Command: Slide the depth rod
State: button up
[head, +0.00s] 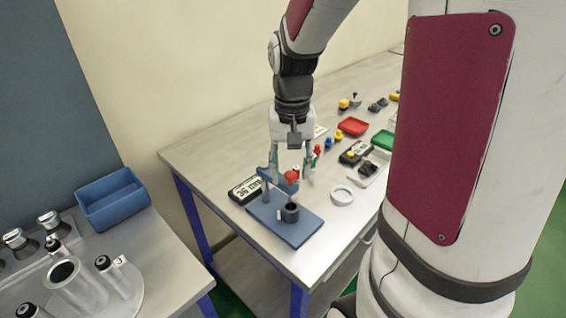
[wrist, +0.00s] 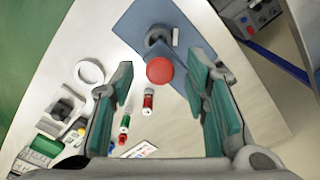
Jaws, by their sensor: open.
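A blue stand (head: 300,232) sits near the front corner of the table, with an upright post and an arm. A red knob (head: 291,176), which looks like the top of the depth rod, is held by the arm above a dark cup (head: 290,213) on the base plate. My gripper (head: 292,179) is open and points down, with one finger on each side of the red knob. In the wrist view the red knob (wrist: 159,70) shows between the fingertips, with a visible gap to each. The rod below the knob is mostly hidden.
A digital display box (head: 245,189) lies left of the stand, and a white ring (head: 342,195) lies to its right. Red (head: 352,127) and green (head: 383,140) trays and small coloured parts lie farther back. A side table with a blue bin (head: 110,198) stands at left.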

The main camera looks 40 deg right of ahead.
grip_shut()
notch_tip(320, 180, up, 6)
jog(key=p, duration=0.4)
jog(key=shift+s+r, duration=0.1)
jog(key=shift+r, duration=0.15)
jog(key=shift+w+r+p, duration=0.2)
jog(key=shift+r+p, duration=0.15)
jog(key=shift+c, duration=0.7)
grip_release()
jog(key=shift+r, duration=0.1)
jog(key=shift+o, duration=0.7)
jog(key=shift+s, duration=0.1)
